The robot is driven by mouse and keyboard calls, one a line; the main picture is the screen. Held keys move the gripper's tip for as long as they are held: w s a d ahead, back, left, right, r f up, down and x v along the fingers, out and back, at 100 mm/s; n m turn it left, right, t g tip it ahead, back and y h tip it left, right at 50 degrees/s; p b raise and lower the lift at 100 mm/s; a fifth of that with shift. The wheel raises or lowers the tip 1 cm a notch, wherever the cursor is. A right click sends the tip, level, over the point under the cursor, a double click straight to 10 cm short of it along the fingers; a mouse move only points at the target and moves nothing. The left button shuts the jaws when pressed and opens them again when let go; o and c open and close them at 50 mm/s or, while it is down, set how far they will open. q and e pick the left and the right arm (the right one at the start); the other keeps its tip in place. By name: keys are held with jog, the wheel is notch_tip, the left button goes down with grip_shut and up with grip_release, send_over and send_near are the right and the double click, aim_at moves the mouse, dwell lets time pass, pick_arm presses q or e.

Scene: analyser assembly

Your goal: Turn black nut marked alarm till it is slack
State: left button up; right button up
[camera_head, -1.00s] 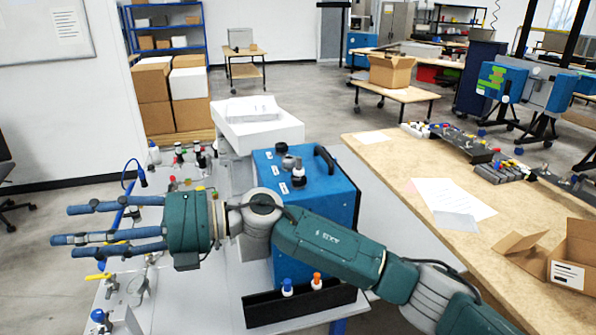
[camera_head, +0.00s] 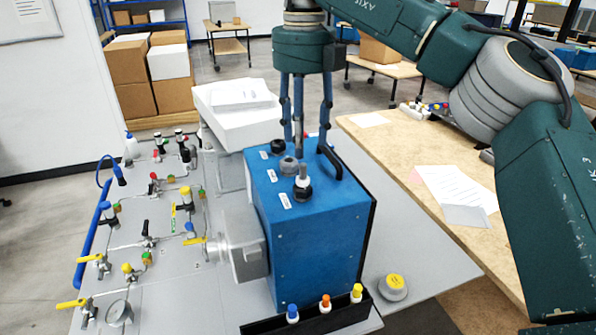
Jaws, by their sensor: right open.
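The blue analyser box (camera_head: 318,225) stands on the grey table. On its top are a black nut (camera_head: 278,147) at the back, a grey fitting (camera_head: 289,165) in the middle and a black nut (camera_head: 303,192) with a pale stem at the front. Small white labels (camera_head: 272,176) lie beside them; their text is too small to read, so I cannot tell which nut is marked alarm. My right gripper (camera_head: 304,145) points down over the back of the box top, its fingers spread and empty. Whether its fingertips touch anything is unclear. My left gripper is not in view.
A panel of valves and coloured fittings (camera_head: 150,215) lies left of the box. A black tray (camera_head: 310,320) with coloured-cap bottles is in front. A black handle (camera_head: 330,162) rises on the box's right edge. A round yellow-topped part (camera_head: 394,284) sits at right.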

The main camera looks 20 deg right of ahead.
aim_at(304, 165)
jog(key=f, duration=0.1)
jog(key=s+f, duration=0.1)
jog(key=shift+f, duration=0.3)
notch_tip(304, 165, down, 3)
jog(key=shift+f+p, duration=0.2)
jog(key=shift+p, duration=0.35)
jog(key=f, duration=0.2)
jog(key=shift+w+f, duration=0.25)
jog(key=shift+f, duration=0.1)
jog(key=shift+s+f+p, duration=0.1)
jog(key=shift+f+p, duration=0.25)
jog(key=shift+f, duration=0.35)
jog(key=shift+c, duration=0.8)
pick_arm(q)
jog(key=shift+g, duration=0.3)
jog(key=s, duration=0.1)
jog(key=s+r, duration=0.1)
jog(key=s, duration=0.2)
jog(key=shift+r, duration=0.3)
pick_arm(e)
jog(key=c, duration=1)
